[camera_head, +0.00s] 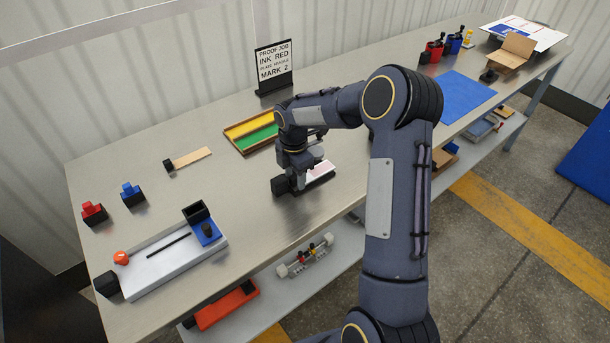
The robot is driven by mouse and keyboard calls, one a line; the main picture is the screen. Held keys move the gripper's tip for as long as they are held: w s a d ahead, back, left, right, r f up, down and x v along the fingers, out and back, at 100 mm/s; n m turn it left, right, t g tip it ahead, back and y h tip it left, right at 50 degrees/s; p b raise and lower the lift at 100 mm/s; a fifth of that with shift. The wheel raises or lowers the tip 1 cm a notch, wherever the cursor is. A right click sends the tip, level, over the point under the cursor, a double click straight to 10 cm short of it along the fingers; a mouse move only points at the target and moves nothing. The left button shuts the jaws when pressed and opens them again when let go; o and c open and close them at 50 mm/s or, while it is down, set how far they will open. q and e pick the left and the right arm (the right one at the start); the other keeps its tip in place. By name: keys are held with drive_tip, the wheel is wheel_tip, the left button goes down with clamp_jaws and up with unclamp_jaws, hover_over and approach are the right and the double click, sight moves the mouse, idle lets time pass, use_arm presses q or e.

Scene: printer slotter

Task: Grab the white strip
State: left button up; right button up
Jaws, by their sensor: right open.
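A white strip-like piece with a pinkish patch (321,171) lies on a dark base on the metal table, near the front edge. My right gripper (298,184) points down at its left end, close to a small black block (280,185). The right gripper is open; I cannot tell whether it touches the piece, as its wrist hides part of it. A wooden tray (233,143) behind the gripper holds a yellow strip (247,124) and a green strip (257,138); my right arm hides its right end. My left gripper is out of view.
A sign (273,66) stands behind the tray. A white slotted device (163,258), a red stamp (94,213), a blue stamp (132,194) and a wooden piece (192,157) are on the left. A blue mat (463,97) lies to the right.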

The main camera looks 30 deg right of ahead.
clamp_jaws()
idle(0.4)
